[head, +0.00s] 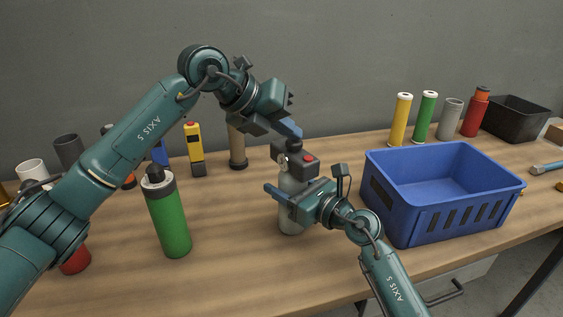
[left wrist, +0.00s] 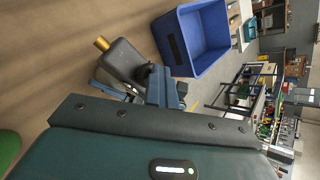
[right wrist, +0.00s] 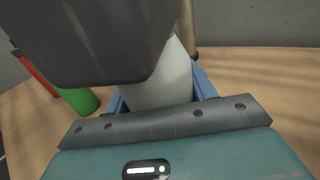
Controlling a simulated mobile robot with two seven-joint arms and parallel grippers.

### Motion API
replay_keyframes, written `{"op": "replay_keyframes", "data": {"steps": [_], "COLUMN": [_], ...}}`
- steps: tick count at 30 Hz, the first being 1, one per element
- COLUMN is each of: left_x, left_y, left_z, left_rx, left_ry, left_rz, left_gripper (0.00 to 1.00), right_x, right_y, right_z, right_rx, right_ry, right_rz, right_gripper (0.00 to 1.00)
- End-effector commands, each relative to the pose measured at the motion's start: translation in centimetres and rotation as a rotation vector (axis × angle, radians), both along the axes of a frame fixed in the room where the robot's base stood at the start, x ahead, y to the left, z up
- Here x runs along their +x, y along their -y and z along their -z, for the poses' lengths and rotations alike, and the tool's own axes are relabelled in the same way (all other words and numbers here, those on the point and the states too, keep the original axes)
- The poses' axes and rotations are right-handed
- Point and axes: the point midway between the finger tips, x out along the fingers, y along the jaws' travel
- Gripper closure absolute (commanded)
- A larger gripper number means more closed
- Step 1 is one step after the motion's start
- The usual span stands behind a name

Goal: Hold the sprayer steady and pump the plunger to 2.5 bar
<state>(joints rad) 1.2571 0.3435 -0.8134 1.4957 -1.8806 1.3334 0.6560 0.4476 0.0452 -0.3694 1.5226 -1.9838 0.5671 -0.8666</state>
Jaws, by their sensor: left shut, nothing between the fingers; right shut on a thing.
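The sprayer (head: 291,216) stands upright on the bench, with a pale grey body, a dark head with a red button, and a black plunger knob (head: 295,145) on top. My right gripper (head: 283,196) is shut around its body below the head. The right wrist view shows the pale body (right wrist: 160,92) between blue fingers, the dark head above it. My left gripper (head: 291,128) is shut and empty, its blue fingertips just above the knob; I cannot tell whether they touch it. The left wrist view shows the sprayer head (left wrist: 125,60) close to the fingers. I see no readable pressure gauge.
A blue crate (head: 447,200) stands right of the sprayer. A green bottle (head: 168,222) stands to its left. A yellow tool (head: 194,150) and a tan cylinder (head: 237,147) stand behind. Several tubes and a black bin (head: 516,118) line the back right.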

Motion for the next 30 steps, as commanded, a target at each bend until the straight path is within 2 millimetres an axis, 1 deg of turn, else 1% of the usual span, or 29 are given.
{"op": "replay_keyframes", "data": {"steps": [1,11,17,27,30], "left_x": [0.0,0.0,0.1,0.0,0.0], "left_y": [-0.4,-0.5,-0.5,-0.3,-0.3], "left_z": [2.3,2.4,0.8,-3.0,-3.8], "left_rx": [0.036,0.035,0.035,0.030,0.028], "left_ry": [-0.037,-0.035,-0.035,-0.030,-0.028], "left_rz": [-0.008,-0.009,-0.010,-0.005,-0.005], "left_gripper": [1.00,1.00,1.00,1.00,1.00], "right_x": [-0.2,-0.2,-0.2,-0.1,0.0], "right_y": [-0.3,-0.3,-0.3,-0.1,-0.1], "right_z": [-0.4,-0.4,-0.4,-0.4,-0.4], "right_rx": [0.005,0.007,0.007,0.007,0.006], "right_ry": [0.009,0.009,0.009,0.007,0.007], "right_rz": [-0.007,-0.008,-0.008,-0.003,-0.002], "right_gripper": [0.80,0.80,0.80,0.80,0.80]}}
